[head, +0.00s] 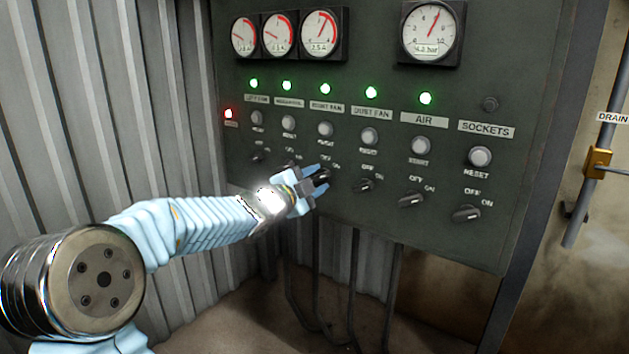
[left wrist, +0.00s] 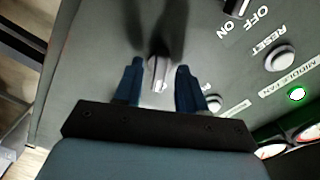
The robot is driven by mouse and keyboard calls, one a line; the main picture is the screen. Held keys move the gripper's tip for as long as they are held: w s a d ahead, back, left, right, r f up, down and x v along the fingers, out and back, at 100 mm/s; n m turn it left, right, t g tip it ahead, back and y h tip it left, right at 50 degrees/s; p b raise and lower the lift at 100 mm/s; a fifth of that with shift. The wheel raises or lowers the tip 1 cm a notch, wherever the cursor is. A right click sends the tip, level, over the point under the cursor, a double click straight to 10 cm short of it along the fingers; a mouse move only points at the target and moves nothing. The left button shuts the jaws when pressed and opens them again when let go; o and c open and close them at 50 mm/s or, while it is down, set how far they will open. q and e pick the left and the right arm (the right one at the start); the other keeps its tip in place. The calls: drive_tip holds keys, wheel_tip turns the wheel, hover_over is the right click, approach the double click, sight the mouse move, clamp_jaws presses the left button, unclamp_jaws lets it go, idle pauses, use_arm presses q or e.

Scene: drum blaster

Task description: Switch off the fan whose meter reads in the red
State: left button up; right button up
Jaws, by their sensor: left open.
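Three small meters with red arcs sit at the top left of the panel: left meter (head: 244,37), middle meter (head: 279,34) and right meter (head: 322,33). The right meter's needle appears to lie up in its red arc; the other needles are hard to read. Below are columns of labels, green lamps, reset buttons and rotary switches. My left gripper (head: 318,178) is open at the third column's switch. In the left wrist view that switch (left wrist: 158,73) stands between the two fingers, with a gap on each side. My right gripper is out of view.
The grey panel (head: 480,90) also carries a pressure gauge (head: 432,33), the dust fan switch (head: 363,186), the air switch (head: 411,201) and the sockets switch (head: 466,214). A red lamp (head: 228,114) glows at left. Conduits (head: 352,290) run below the panel.

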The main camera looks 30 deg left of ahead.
use_arm(q)
clamp_jaws()
drive_tip(key=shift+n, duration=0.3)
drive_tip(key=shift+r+n+p, duration=0.1)
drive_tip(key=shift+n+p, duration=0.5)
drive_tip(key=shift+n, duration=0.4)
drive_tip(key=n+p, duration=0.1)
drive_tip(key=n, duration=0.2)
drive_tip(key=shift+n, duration=0.3)
drive_tip(key=n+p, duration=0.2)
drive_tip(key=n, duration=0.3)
drive_tip(key=shift+n, duration=0.3)
